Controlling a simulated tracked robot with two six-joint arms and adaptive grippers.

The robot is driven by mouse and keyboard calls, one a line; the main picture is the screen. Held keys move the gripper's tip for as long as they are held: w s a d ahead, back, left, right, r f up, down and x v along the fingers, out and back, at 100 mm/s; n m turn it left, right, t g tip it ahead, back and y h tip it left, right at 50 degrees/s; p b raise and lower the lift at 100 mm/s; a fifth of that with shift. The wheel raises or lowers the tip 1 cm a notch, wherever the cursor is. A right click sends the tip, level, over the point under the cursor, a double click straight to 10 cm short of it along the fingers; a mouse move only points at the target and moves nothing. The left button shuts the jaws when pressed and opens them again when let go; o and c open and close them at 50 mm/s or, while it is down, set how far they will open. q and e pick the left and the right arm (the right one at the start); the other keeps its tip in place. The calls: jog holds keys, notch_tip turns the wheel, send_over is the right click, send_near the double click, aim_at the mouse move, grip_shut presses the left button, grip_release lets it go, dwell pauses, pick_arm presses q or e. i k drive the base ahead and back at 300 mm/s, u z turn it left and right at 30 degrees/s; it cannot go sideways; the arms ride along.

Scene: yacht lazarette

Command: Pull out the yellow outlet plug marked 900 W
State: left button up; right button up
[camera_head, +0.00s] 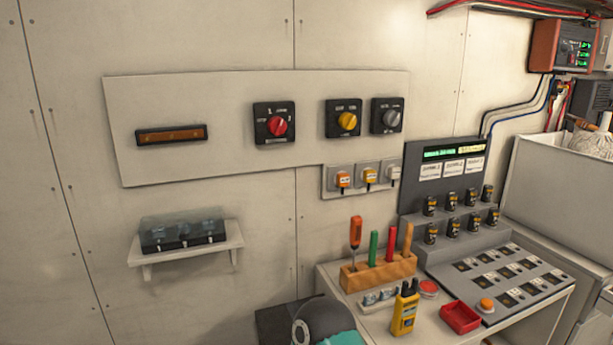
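A strip of three outlets (330,191) is on the wall below the right end of the white panel. An orange-red plug (343,180) sits in the left outlet. A yellow plug (369,177) sits in the middle outlet. A pale grey plug (394,173) sits in the right outlet. The plugs bear small labels that are too small to read, so I cannot confirm the 900 W mark. Neither of my grippers shows in this view.
Red, yellow and grey rotary switches (348,119) are above the outlets. Below, a bench holds a tool block (378,271) with upright handles, a yellow handheld device (403,313), a red tray (460,317) and a console (443,187). A small shelf (190,252) is at left.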

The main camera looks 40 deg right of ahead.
aim_at(369, 175)
jog(key=z, duration=0.8)
jog(key=i, duration=0.1)
jog(key=u, duration=1.5)
jog(key=k, duration=1.65)
jog(key=z, duration=1.15)
jog(key=i, duration=0.55)
jog(key=u, duration=0.15)
